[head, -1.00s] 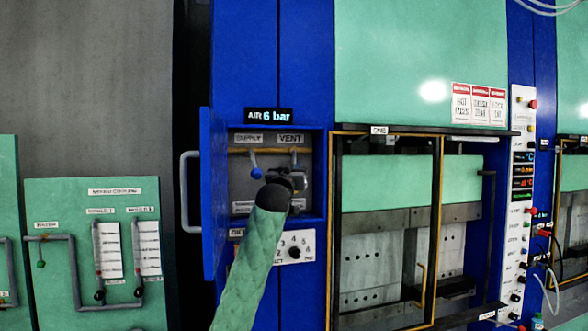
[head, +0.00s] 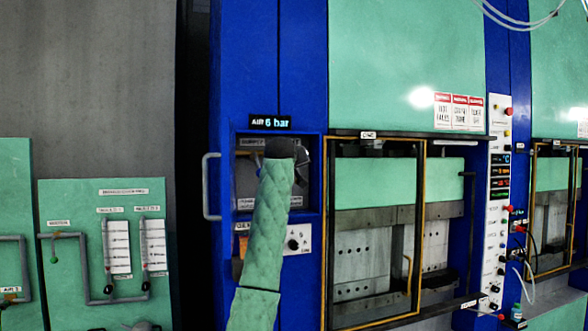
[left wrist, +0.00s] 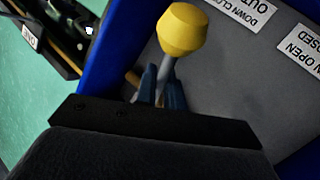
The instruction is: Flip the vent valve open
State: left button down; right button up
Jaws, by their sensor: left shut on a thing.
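The vent valve's lever with its yellow knob (left wrist: 182,30) shows in the left wrist view. My left gripper (left wrist: 160,88) has its blue fingers closed around the grey stem just below the knob. In the head view my left gripper (head: 300,165) is inside the open air cabinet (head: 318,200), at its upper right. My green-sleeved arm and dark wrist hide the valve, the VENT label and most of the supply side there. Labels (left wrist: 245,12) with open and closed wording sit on the grey panel behind the knob. My right gripper is not in view.
The blue cabinet walls stand close around the gripper. The cabinet door's grey handle (head: 208,186) sticks out at left. An air display (head: 270,122) reading 6 bar is above. A selector dial (head: 293,244) is below. The press opening (head: 375,230) is to the right.

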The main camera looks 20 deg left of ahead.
pick_arm(q)
jog(key=shift+s+d+r+g, duration=0.1)
jog(key=shift+s+r+g, duration=0.05)
jog(key=shift+r+g, duration=0.25)
jog(key=shift+s+n+g, duration=0.1)
jog(key=shift+n+g, duration=0.2)
jog(key=shift+d+r+g, duration=0.1)
jog(key=shift+r+g, duration=0.05)
jog(key=shift+g, duration=0.15)
jog(key=shift+s+d+r+n+g+h, duration=0.1)
jog(key=shift+s+r+n+g+h, duration=0.25)
jog(key=shift+g, duration=0.25)
jog(key=shift+w, duration=0.1)
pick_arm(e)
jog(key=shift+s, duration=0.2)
pick_arm(q)
jog(key=c, duration=1.6)
grip_release()
jog(key=shift+o, duration=0.4)
jog(key=shift+f, duration=0.1)
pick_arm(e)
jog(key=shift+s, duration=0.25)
